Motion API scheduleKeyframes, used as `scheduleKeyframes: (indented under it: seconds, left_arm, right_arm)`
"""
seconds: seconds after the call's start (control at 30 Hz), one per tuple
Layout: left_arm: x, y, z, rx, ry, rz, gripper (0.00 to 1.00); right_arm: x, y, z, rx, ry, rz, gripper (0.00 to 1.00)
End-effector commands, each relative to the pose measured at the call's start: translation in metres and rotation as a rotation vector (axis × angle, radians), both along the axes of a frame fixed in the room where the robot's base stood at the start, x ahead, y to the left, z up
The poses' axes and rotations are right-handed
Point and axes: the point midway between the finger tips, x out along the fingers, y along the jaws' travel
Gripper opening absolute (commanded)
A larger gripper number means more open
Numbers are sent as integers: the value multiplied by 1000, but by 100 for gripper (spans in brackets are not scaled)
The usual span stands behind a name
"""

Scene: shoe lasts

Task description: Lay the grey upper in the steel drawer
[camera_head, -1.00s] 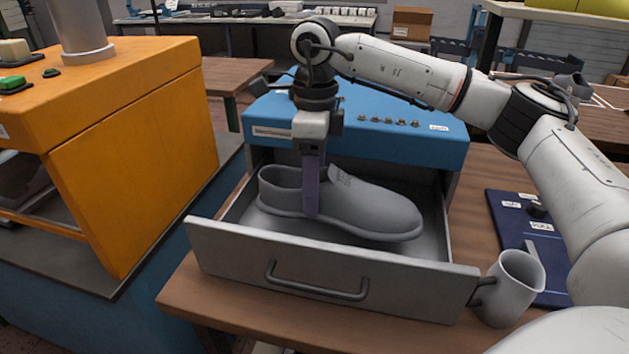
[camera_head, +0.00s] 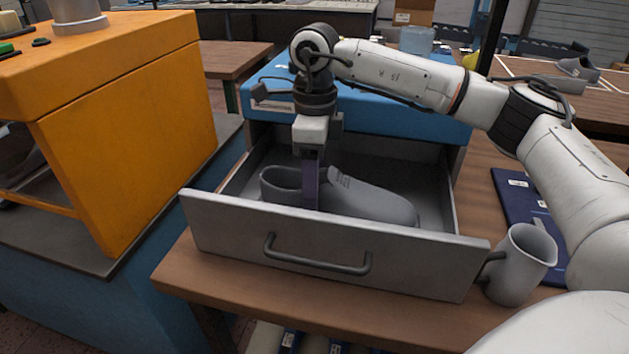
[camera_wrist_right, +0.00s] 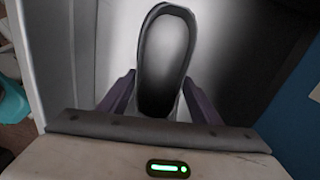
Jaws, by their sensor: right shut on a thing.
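The grey upper (camera_head: 368,199) is a slip-on shoe shape, down inside the open steel drawer (camera_head: 335,240), its toe to the right and its heel to the left. The drawer's front wall hides its lower part, so I cannot tell whether its sole touches the drawer floor. My right gripper (camera_head: 311,190) points down into the drawer and is shut on the upper. In the right wrist view the upper (camera_wrist_right: 166,62) sits between the two purple fingers (camera_wrist_right: 160,105), its opening facing the camera. My left gripper is in no frame.
A grey mug (camera_head: 519,262) stands close to the drawer's right front corner. A dark blue board (camera_head: 515,195) lies on the wooden table to the right. The blue drawer cabinet (camera_head: 390,118) is behind, and an orange machine (camera_head: 130,140) stands at the left.

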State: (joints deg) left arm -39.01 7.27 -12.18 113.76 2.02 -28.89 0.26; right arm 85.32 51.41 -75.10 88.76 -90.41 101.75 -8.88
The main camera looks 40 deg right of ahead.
Motion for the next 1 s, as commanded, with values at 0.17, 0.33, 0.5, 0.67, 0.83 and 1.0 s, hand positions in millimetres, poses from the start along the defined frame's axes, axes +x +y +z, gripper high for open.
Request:
scheduleKeyframes:
  seconds: [0.17, 0.33, 0.5, 0.67, 0.83, 1.0]
  left_arm:
    - [0, -1, 1, -1, -2, -1, 31]
    - [-1, -1, 1, -3, -2, -1, 31]
    - [-2, -1, 0, -3, -1, 0, 31]
    - [-2, -1, -1, -3, -1, 0, 31]
    - [-2, -1, -1, -3, -1, 0, 31]
    - [-2, -1, -1, -3, -1, 0, 31]
  right_arm:
    - [0, 0, 0, 0, -1, 0, 34]
    - [0, 0, 0, 1, -1, 0, 34]
    - [0, 0, -1, 1, -1, 0, 34]
    - [0, 0, -3, 1, -1, 0, 34]
    - [0, 0, -4, 1, -1, 0, 34]
    - [0, 0, -4, 1, -1, 0, 66]
